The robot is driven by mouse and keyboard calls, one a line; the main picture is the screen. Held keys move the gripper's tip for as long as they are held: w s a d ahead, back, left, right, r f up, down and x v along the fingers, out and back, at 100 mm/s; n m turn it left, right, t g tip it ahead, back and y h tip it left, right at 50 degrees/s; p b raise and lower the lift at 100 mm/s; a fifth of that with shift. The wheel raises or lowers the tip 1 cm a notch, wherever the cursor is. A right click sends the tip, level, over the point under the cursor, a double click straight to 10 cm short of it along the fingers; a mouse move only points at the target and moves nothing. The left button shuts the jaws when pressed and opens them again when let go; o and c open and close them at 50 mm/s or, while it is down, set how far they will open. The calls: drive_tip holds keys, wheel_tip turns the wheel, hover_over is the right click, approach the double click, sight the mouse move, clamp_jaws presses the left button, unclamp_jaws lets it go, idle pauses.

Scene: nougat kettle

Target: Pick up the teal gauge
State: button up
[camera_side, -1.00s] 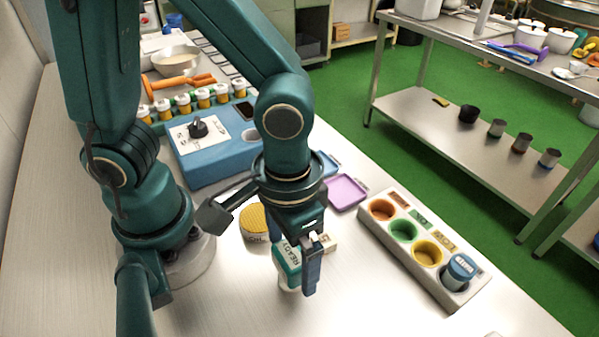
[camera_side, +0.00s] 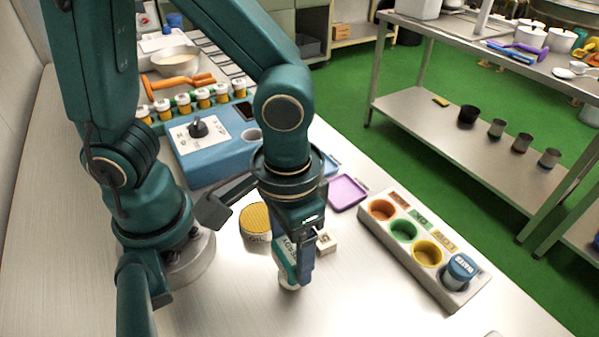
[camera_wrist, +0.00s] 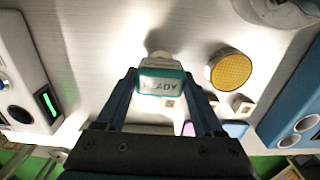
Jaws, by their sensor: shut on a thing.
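The teal gauge (camera_side: 281,262) has a teal body with a white label reading READY and a pale lower end. In the side view it is partly hidden behind my gripper (camera_side: 297,268), which points down at the bench. In the wrist view the gauge (camera_wrist: 160,87) sits between the two fingers of my gripper (camera_wrist: 160,78), with its label facing the camera. My gripper is shut on the gauge. I cannot tell whether the gauge touches the bench.
A yellow-topped round tin (camera_side: 256,220) and a small cream block (camera_side: 327,243) stand close behind. A long block with coloured cups (camera_side: 375,232) lies to the right, a blue dial box (camera_side: 205,160) behind. A purple tray (camera_side: 347,191) is farther back. The front bench is clear.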

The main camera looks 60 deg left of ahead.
sight(292, 249)
wheel_tip(292, 249, up, 4)
drive_tip(key=shift+f, duration=0.25)
drive_tip(key=w+a+r, duration=0.3)
drive_tip(key=a+r, duration=0.3)
drive_tip(key=a, duration=0.5)
drive_tip(key=shift+a+r, duration=0.2)
drive_tip(key=shift+r, duration=0.1)
drive_tip(key=o, duration=0.8)
drive_tip(key=c, duration=0.4)
drive_tip(key=shift+s+f, duration=0.45)
drive_tip(key=shift+f, duration=0.8)
drive_tip(key=shift+s+f, duration=0.4)
drive_tip(key=shift+f, duration=0.8)
drive_tip(key=shift+s+f, duration=0.45)
drive_tip(key=shift+f, duration=0.8)
